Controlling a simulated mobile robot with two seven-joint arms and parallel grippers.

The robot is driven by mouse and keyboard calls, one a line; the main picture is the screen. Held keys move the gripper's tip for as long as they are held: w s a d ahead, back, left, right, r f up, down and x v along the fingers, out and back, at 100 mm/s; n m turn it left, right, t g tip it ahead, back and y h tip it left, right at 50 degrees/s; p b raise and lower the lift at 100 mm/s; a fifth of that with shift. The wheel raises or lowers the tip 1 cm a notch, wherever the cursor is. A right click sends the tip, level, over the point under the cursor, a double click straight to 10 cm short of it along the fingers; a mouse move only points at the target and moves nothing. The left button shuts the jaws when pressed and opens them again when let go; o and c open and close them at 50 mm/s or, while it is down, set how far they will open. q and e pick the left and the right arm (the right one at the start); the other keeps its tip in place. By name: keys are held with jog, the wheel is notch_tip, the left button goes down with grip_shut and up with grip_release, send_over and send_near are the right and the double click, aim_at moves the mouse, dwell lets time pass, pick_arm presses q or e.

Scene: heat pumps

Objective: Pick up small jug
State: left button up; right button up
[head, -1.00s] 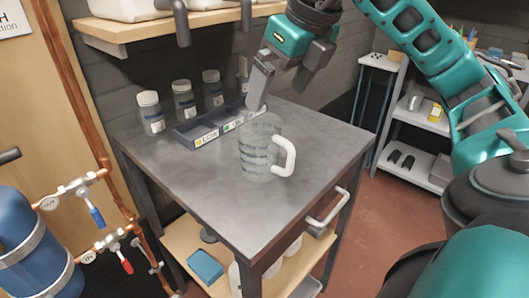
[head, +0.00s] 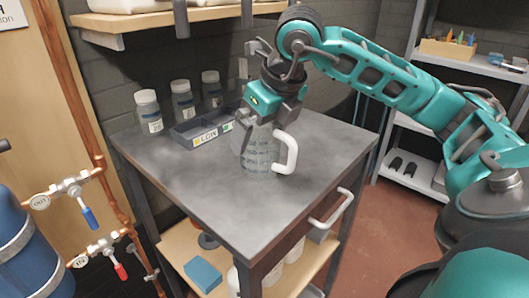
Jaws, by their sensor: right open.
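The small jug (head: 260,158) is a clear, banded vessel with a white handle (head: 290,152) on its right side. It stands upright on the grey top of the workbench (head: 200,192). My right gripper (head: 255,143) points down at the jug's upper part and hides its rim. Its jaws are open. One finger shows at the jug's left side; how the other finger sits against the jug is hard to tell. My left gripper is out of view.
Behind the jug is a grey divided tray (head: 198,139) with labels. Several white-capped bottles (head: 182,101) stand along the wall. A wooden shelf (head: 128,25) overhangs the back left. The bench's front and right are clear. A drawer handle (head: 331,217) sticks out at the right.

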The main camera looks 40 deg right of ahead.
jog(key=shift+c, duration=0.2)
jog(key=shift+r, duration=0.1)
jog(key=c, duration=0.7)
jog(key=shift+r, duration=0.1)
